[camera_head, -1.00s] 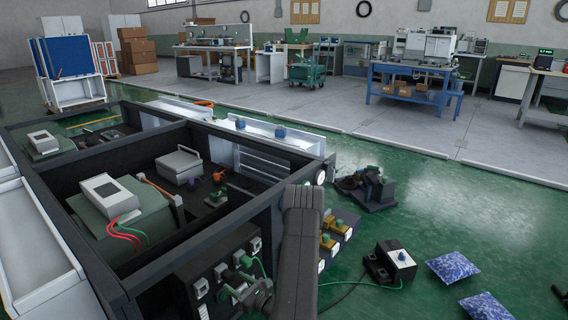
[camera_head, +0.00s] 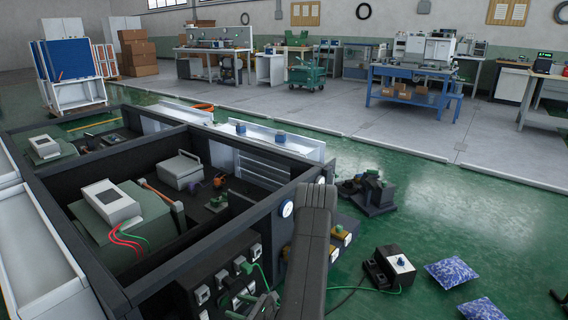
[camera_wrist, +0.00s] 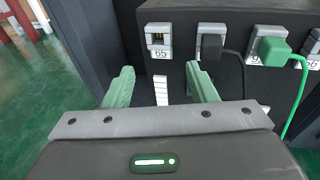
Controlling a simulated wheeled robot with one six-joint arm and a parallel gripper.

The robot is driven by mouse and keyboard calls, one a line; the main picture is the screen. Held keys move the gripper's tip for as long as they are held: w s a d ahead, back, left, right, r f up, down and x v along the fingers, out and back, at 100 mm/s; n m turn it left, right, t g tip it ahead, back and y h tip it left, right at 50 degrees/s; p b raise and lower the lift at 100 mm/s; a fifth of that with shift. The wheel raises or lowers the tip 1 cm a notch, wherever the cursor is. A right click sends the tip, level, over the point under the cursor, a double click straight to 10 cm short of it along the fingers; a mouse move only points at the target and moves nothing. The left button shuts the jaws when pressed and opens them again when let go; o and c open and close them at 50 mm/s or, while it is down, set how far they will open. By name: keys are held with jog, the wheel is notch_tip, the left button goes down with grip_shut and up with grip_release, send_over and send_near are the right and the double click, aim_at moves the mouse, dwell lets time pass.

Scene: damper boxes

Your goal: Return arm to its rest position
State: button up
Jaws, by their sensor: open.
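My gripper (camera_wrist: 162,80) shows in the wrist view as two green fingers, spread apart with nothing between them. The fingers point at a dark socket panel (camera_wrist: 180,75). A grey socket marked 65 (camera_wrist: 158,40) lies just beyond the gap. A black plug (camera_wrist: 212,47) sits to its right, above the right finger, and a green plug (camera_wrist: 270,50) further right. In the head view my dark arm reaches down at the bottom centre; my gripper is low beside the panel and partly cut off by the bottom edge.
The dark open frame (camera_head: 210,225) holds boxes and wired devices at left. On the green floor right of my arm are a black device with a dial (camera_head: 398,263), blue speckled pads (camera_head: 452,273) and a dark fixture (camera_head: 370,193). Open floor lies further right.

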jog(key=shift+s+a+r+n+g+h+p, duration=0.15)
jog(key=shift+s+r+n+g+p, duration=0.1)
jog(key=shift+s+n+g+p, duration=0.5)
jog(key=shift+s+r+n+g+h+p, duration=0.25)
jog(key=shift+s+n+g+p, duration=0.2)
jog(key=shift+s+g, duration=0.55)
jog(key=shift+s+a+r+n+g+h+p, duration=0.1)
jog(key=shift+s+r+n+g+p, duration=0.3)
jog(key=shift+s+g+p, duration=0.45)
jog(key=shift+s+f, duration=0.1)
